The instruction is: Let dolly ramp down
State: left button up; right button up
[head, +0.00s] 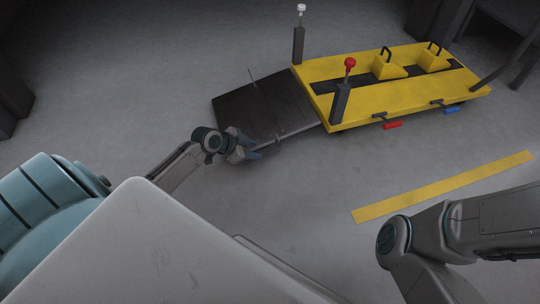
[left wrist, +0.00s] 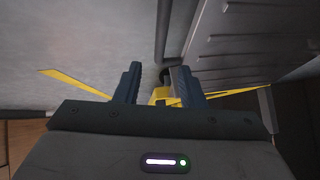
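The yellow dolly (head: 400,100) stands at the upper right of the head view. Its dark ramp (head: 260,104) extends from its left end; I cannot tell whether its outer end touches the floor. In the left wrist view the ramp's ribbed grey surface (left wrist: 255,40) fills the upper right. My left gripper (head: 243,151) is at the ramp's near left corner. In the left wrist view its two fingers (left wrist: 158,68) are apart, with a dark bar and a yellow part showing between and beyond them; contact is unclear. My right arm shows at lower right, its gripper out of view.
A red-topped post (head: 349,65) and a white-topped post (head: 301,10) stand at the dolly's ramp end. A red pedal (head: 392,125) and a blue pedal (head: 451,110) stick out along its near side. A yellow floor stripe (head: 445,187) lies in front. The floor left of the ramp is clear.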

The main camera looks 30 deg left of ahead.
aim_at(270, 153)
pick_arm(q)
jog(key=b+x, duration=0.5)
jog(key=x, duration=0.4)
jog(key=shift+s+a+f, duration=0.1)
jog(key=shift+s, duration=0.05)
jog(key=shift+w+f+b, duration=0.2)
jog(key=shift+w+b, duration=0.1)
grip_shut()
